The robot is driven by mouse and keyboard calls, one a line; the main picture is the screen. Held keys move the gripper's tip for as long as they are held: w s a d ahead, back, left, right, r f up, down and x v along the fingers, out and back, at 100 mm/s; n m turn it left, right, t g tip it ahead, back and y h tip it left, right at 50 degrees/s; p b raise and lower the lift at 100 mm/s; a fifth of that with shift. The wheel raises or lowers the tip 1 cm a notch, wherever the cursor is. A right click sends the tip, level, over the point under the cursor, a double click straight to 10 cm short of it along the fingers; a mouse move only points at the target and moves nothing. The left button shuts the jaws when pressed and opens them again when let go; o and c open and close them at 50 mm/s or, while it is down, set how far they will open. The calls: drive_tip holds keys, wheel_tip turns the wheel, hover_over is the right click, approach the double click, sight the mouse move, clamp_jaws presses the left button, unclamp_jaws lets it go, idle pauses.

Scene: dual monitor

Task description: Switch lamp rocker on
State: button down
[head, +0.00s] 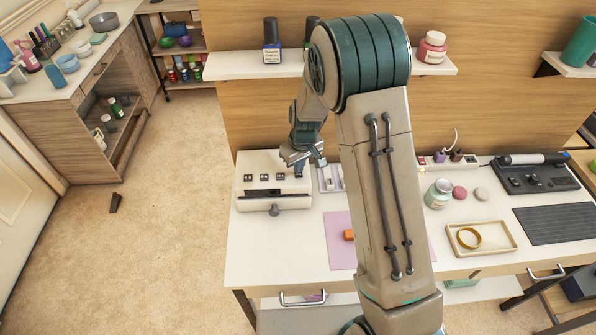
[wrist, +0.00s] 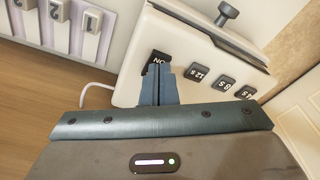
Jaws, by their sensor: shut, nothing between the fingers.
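A white lamp box (head: 243,190) stands at the left end of the white desk, with several small black buttons on top and a dark slot and grey knob in front. In the wrist view the box (wrist: 133,75) shows a black rocker (wrist: 156,58) with white lettering, partly covered by my fingers. My gripper (wrist: 160,72) is shut and empty, its fingertips right at this rocker; I cannot tell whether they touch it. In the head view my gripper (head: 303,160) is over the right end of the box and hides the rocker. The rocker's on or off position cannot be told.
A panel with white switches (wrist: 90,20) is beside the box. Black timer buttons (wrist: 222,85) sit in a row beside the rocker. A pink mat (head: 340,228), a jar (head: 438,194) and a wooden tray (head: 509,236) are further right. A shelf (head: 240,66) runs along the wall.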

drive_tip(key=shift+f+b, duration=0.5)
drive_tip(key=shift+f, duration=0.15)
drive_tip(key=shift+r, duration=0.2)
drive_tip(key=shift+r+p, duration=1.85)
drive_tip(key=shift+r, duration=1.5)
drive_tip(key=s+d+r+m+t, duration=0.1)
drive_tip(key=s+d+r+m, duration=0.15)
drive_tip(key=s+r, duration=0.45)
drive_tip(key=s+d+r+m, duration=0.1)
drive_tip(key=s+d+r, duration=0.35)
drive_tip(key=r, duration=0.35)
drive_tip(key=s+d+r+m, duration=0.1)
drive_tip(key=s+d+r, duration=0.1)
drive_tip(key=s, duration=0.5)
drive_tip(key=s+d+r+m+t, duration=0.1)
drive_tip(key=s+d+r, duration=0.1)
drive_tip(key=s, duration=0.6)
drive_tip(key=shift+s+r+h, duration=0.15)
drive_tip(key=shift+r+h, duration=0.25)
drive_tip(key=shift+r, duration=0.05)
